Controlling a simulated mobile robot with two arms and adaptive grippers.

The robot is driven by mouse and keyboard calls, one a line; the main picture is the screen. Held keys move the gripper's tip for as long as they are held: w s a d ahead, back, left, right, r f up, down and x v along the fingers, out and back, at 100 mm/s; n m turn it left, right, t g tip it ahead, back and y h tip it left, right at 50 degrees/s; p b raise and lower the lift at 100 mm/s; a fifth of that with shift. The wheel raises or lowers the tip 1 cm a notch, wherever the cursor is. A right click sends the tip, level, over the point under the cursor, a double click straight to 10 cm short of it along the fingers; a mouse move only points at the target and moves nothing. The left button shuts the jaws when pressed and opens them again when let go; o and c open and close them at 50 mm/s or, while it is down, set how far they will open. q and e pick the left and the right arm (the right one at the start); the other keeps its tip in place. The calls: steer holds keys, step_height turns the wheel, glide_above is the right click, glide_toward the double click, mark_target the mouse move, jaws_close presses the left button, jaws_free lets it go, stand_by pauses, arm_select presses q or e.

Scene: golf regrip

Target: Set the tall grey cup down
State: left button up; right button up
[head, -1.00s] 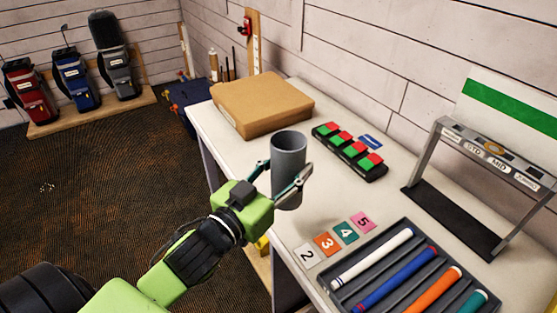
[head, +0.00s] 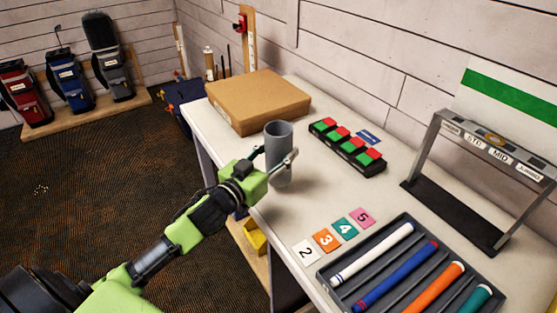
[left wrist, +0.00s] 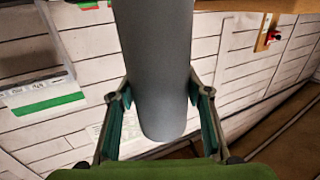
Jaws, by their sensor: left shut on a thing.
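The tall grey cup (head: 279,145) stands upright at the near left edge of the white table (head: 238,152), in front of the cardboard box. My left gripper (head: 278,160) is shut on it, with one finger on each side. Its base is low at the tabletop, but I cannot tell for sure whether it touches. In the left wrist view the grey cup (left wrist: 155,65) runs between the two fingers (left wrist: 160,105). My right gripper is not in view.
The cardboard box (head: 258,100) lies behind the cup. A black strip with red and green blocks (head: 347,147) is to the right. Numbered cards (head: 326,240) and a tray of coloured grips (head: 327,276) are nearer. A grey stand (head: 455,215) is far right.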

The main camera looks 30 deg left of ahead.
mark_target(278, 160)
arm_select(q)
steer(key=shift+w+a+f, duration=0.15)
steer(key=shift+w+f, duration=0.05)
steer(key=shift+f, duration=1.7)
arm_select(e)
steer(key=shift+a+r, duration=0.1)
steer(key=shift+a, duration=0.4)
arm_select(q)
steer(key=shift+f, duration=0.1)
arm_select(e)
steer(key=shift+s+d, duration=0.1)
arm_select(q)
steer(key=o, duration=1.1)
steer(key=shift+f, duration=0.1)
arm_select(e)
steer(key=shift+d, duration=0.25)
